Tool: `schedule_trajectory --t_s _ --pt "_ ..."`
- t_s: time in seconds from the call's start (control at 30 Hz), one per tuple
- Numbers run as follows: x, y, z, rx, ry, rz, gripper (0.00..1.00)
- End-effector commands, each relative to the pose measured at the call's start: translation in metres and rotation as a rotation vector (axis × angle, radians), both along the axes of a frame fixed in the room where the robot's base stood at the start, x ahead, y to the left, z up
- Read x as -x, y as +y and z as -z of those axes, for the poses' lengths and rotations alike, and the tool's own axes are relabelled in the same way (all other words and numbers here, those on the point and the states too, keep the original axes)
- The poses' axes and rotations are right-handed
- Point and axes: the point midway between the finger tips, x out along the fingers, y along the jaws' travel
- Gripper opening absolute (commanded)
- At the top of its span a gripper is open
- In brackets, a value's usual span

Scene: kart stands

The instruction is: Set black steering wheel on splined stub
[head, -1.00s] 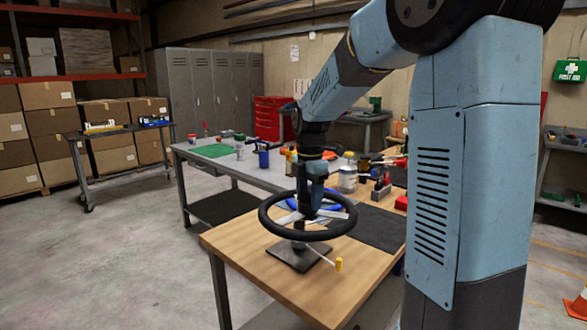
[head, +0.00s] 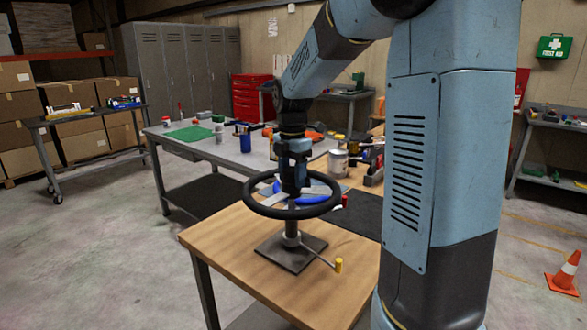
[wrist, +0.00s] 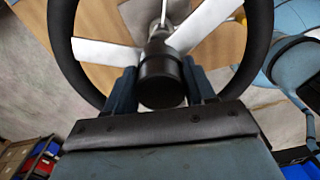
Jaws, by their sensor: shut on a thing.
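The black steering wheel (head: 292,213) has a round black rim and silver spokes, and it lies about level over the stand. My gripper (head: 293,180) reaches down from above and is shut on its hub. In the wrist view the fingers (wrist: 162,88) stand either side of the black hub (wrist: 163,78), with the spokes fanning out beyond. The stand has a dark square base plate (head: 290,256) and a short upright post (head: 291,237) beneath the wheel. The splined top is hidden, so I cannot tell whether the hub touches it.
A yellow-tipped rod (head: 338,265) sticks out from the stand over the wooden bench (head: 225,232). Something blue shows behind the wheel. A grey table (head: 225,158) with cups, a tin (head: 338,163) and tools stands behind. An orange cone (head: 566,273) is on the floor at right.

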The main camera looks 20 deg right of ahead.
Motion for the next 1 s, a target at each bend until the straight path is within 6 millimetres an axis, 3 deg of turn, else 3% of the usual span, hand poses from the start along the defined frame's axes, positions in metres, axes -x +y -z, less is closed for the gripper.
schedule_trajectory --t_s 0.4,1.0 --pt "0.000 0.003 0.029 0.000 0.001 -0.005 0.00" --pt "0.000 0.003 0.034 0.000 -0.001 -0.005 0.00"
